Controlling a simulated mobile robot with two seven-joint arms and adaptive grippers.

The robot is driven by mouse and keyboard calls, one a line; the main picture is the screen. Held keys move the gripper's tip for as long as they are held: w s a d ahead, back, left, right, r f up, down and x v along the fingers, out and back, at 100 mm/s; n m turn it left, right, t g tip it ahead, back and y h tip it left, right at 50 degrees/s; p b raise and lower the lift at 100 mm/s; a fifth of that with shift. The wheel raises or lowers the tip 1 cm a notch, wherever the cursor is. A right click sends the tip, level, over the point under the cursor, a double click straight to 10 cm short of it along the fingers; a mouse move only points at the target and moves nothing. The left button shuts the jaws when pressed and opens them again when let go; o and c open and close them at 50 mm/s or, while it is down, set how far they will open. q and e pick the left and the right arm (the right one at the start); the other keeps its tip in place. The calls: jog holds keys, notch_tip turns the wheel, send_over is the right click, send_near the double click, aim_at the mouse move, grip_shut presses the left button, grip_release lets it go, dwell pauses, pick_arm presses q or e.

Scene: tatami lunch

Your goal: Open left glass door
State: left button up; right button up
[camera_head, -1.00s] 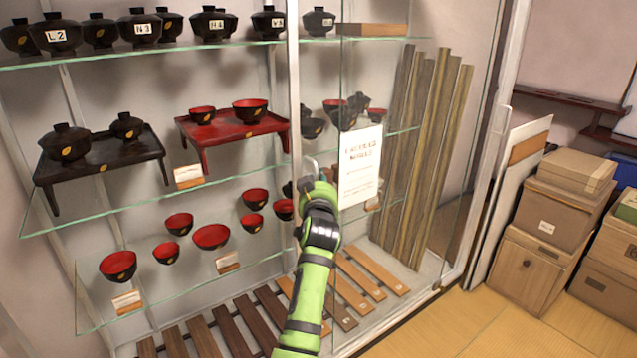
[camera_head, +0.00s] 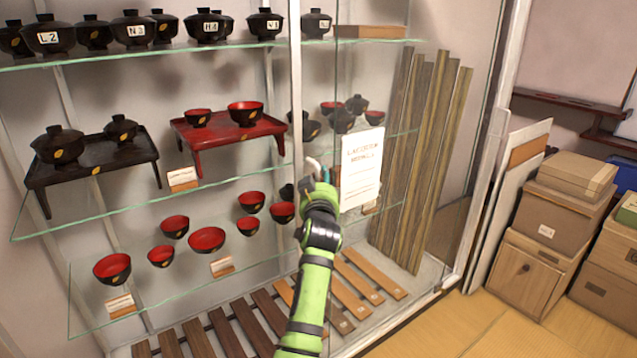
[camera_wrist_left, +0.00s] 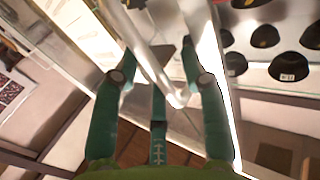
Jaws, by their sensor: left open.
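A glass display cabinet stands in front of me. A white upright post (camera_head: 296,80) runs down its middle, and a glass pane with a white paper sign (camera_head: 362,160) is right of it. My left gripper (camera_head: 318,178) is in front of the glass, just left of the sign. A pale curved handle (camera_head: 313,163) shows at its fingertips. In the left wrist view the gripper (camera_wrist_left: 158,55) is open, and the pale handle (camera_wrist_left: 150,65) passes between its spread fingers. Whether they touch it I cannot tell. My right gripper is not in view.
Glass shelves behind hold lidded black bowls (camera_head: 50,40), a red stand (camera_head: 225,128) and red-lined bowls (camera_head: 207,240). Wooden planks (camera_head: 432,150) lean inside on the right. Boxes (camera_head: 545,215) stand right of the cabinet on tatami floor (camera_head: 495,325).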

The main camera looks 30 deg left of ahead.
pick_arm(q)
jog(key=v, duration=0.7)
jog(key=shift+s+d, duration=0.15)
jog(key=shift+s, duration=0.05)
dwell(0.3)
